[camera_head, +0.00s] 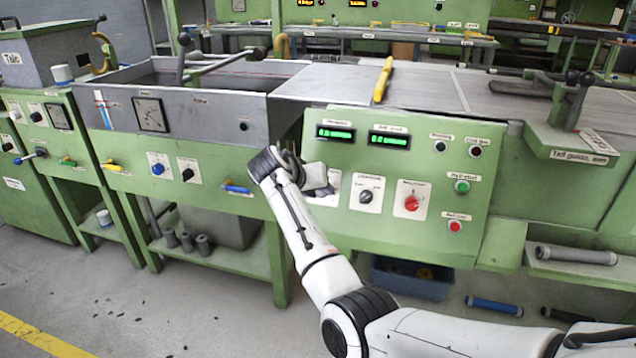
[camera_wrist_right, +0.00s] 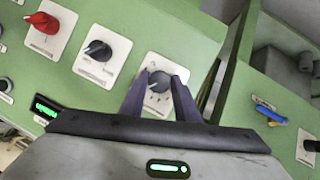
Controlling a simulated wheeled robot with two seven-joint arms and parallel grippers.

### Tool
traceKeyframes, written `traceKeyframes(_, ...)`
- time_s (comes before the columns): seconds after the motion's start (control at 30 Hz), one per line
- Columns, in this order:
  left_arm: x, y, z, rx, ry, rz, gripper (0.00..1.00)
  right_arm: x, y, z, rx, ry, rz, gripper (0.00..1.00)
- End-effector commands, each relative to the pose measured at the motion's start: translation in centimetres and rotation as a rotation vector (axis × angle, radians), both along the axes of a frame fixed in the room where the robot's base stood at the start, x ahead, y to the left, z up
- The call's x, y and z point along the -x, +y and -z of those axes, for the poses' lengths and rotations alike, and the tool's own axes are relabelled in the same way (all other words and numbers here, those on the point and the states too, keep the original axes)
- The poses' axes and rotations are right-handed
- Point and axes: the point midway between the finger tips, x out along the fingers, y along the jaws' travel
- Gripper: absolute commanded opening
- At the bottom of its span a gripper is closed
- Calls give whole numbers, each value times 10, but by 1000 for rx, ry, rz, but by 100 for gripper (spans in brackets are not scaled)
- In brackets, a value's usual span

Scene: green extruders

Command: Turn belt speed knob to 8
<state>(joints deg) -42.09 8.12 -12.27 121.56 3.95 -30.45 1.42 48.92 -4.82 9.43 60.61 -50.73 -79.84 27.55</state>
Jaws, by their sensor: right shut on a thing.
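A dark knob (camera_wrist_right: 160,82) on a white scale plate sits between the two fingers of my right gripper (camera_wrist_right: 161,92) in the right wrist view. The fingers are closed on it from both sides. In the head view my right gripper (camera_head: 318,180) is at the left part of the green control panel (camera_head: 270,160) and hides this knob and most of its plate. The scale numbers and the label are too small to read. Two green-lit displays, a left one (camera_head: 335,133) and a right one (camera_head: 389,141), are above. My left gripper is not in view.
Right of the held knob are another black knob (camera_head: 366,196) and a red knob (camera_head: 411,203), both close by. Green (camera_head: 462,186) and red (camera_head: 455,226) buttons are further right. A yellow-handled tool (camera_head: 383,80) lies on the grey top above the panel.

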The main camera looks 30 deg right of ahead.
Motion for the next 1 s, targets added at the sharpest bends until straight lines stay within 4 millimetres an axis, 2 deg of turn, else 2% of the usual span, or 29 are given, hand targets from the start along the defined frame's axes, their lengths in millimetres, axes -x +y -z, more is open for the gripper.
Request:
traceKeyframes(0.3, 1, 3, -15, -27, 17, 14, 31, 2, -2, -4, -182, -211, 112, 6)
traceKeyframes(0.6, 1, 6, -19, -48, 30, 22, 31, 3, -3, -3, -335, -390, 206, 6)
traceKeyframes(1.0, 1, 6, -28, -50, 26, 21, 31, 4, -4, -1, -450, -526, 277, 6)
